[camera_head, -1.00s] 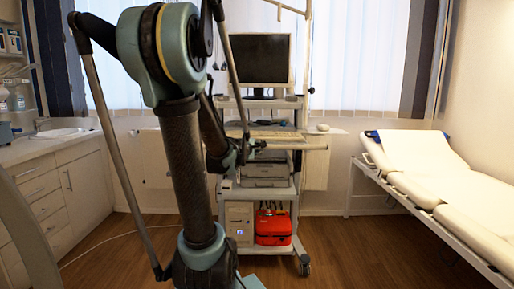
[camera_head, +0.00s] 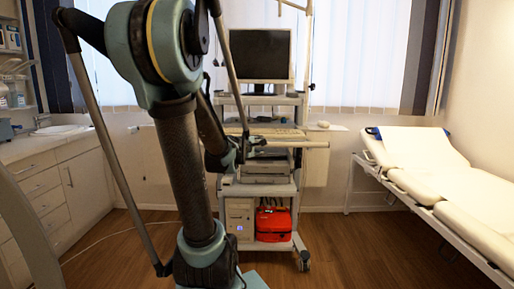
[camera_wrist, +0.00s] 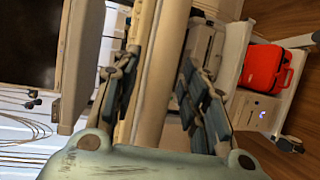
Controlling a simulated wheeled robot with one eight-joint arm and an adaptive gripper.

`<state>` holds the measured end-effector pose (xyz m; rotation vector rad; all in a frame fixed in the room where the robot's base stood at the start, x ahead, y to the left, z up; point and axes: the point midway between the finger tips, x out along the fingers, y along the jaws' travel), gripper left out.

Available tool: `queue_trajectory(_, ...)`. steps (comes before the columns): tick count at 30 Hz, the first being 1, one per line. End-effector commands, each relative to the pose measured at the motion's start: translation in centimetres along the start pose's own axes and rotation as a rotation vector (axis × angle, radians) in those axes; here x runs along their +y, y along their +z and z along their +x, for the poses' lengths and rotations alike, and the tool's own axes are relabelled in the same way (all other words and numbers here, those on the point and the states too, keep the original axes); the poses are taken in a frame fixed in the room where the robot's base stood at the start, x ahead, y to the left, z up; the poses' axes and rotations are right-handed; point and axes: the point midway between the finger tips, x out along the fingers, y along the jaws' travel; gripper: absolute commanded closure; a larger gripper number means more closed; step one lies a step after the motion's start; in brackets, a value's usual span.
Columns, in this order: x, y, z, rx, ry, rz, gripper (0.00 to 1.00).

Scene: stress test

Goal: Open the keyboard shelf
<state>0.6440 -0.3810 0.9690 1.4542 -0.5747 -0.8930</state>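The keyboard shelf (camera_head: 302,145) is a pale, beige-edged board on the wheeled cart, below the monitor. The keyboard (camera_head: 275,133) lies on it. My gripper (camera_head: 250,145) is at the shelf's front edge, left of its middle, partly covered by my own arm. In the wrist view, the shelf's beige front edge (camera_wrist: 161,75) runs between the two dark fingers of my gripper (camera_wrist: 160,62).
The monitor (camera_head: 261,54) stands above the shelf. A red case (camera_head: 272,225) and a pale computer (camera_head: 240,218) sit low in the cart. Cabinets (camera_head: 65,185) line the left and an examination bed (camera_head: 440,180) the right. Wooden floor is open between cart and bed.

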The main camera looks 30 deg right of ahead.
Motion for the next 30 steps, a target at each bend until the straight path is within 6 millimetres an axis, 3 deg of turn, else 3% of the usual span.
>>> queue_trajectory(8,0.1,0.0,-0.5,0.000,0.000,-0.001,0.60)
queue_trajectory(30,-0.1,0.0,-7.3,0.000,0.000,-0.002,0.60)
